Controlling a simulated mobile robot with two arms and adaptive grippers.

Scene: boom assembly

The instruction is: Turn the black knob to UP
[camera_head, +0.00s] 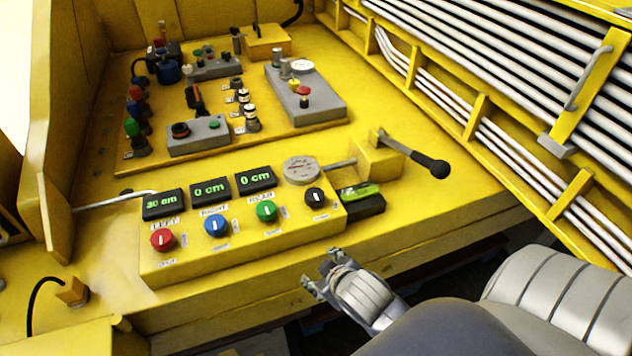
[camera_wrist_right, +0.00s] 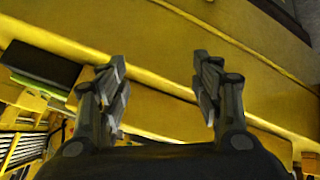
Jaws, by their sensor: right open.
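The black knob (camera_head: 315,196) is the rightmost in a row of knobs on the yellow control box (camera_head: 240,240). Its white mark looks roughly upright; the label beside it is too small to read. My right gripper (camera_head: 318,270) is in front of the box's lower right, below and apart from the black knob. In the right wrist view the gripper (camera_wrist_right: 160,85) is open, with nothing between its fingers, facing a yellow surface. The black knob does not show in that view. My left gripper is not in view.
Red (camera_head: 163,240), blue (camera_head: 216,225) and green (camera_head: 266,211) knobs sit left of the black one, below several displays. A black and green device (camera_head: 361,198) adjoins the box's right end. A black-handled lever (camera_head: 430,165) sticks out at the right.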

